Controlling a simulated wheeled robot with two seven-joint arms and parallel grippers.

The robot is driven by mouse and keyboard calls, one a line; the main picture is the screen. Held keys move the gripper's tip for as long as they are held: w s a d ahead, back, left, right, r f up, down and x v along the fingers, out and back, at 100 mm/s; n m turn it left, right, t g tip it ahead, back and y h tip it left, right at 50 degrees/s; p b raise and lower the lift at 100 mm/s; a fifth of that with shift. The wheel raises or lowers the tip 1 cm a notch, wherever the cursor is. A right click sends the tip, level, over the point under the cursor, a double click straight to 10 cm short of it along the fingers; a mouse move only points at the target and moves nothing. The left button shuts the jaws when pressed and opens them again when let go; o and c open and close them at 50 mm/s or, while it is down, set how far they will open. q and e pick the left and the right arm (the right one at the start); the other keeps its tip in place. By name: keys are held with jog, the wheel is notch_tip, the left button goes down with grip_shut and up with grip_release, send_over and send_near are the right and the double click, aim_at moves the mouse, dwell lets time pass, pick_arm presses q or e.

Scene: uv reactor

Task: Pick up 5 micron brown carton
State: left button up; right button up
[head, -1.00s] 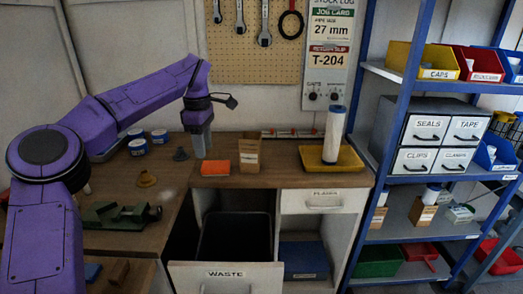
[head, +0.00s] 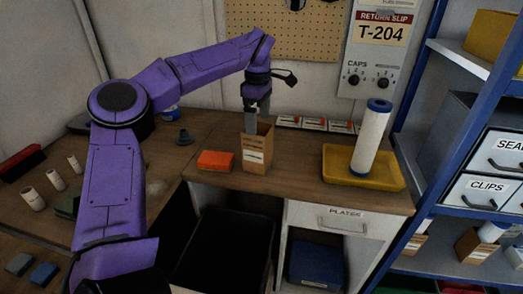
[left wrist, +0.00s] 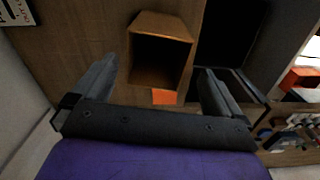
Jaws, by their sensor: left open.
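A brown carton (head: 257,155) with an open top and a white label stands upright on the wooden bench; the label is too small to read. My left gripper (head: 251,122) points down at the carton's top in the head view, overlapping its rear left rim. In the left wrist view the carton (left wrist: 160,55) lies between the two spread fingers, its dark hollow facing the camera. The gripper is open and holds nothing. I cannot tell whether a finger touches the carton. My right gripper is not in view.
An orange box (head: 215,160) lies just left of the carton. A yellow tray (head: 390,179) with a white cylinder (head: 371,140) stands to the right. Small red-and-white boxes (head: 314,124) line the back wall. More brown cartons (head: 473,246) stand on the blue shelf.

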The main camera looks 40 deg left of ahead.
aim_at(258, 148)
pick_arm(q)
notch_tip(258, 148, down, 7)
jog(key=shift+a+p, duration=0.3)
jog(key=shift+p, duration=0.15)
jog(key=shift+w+r, duration=0.1)
jog(key=c, duration=1.2)
jog(key=shift+r, duration=0.15)
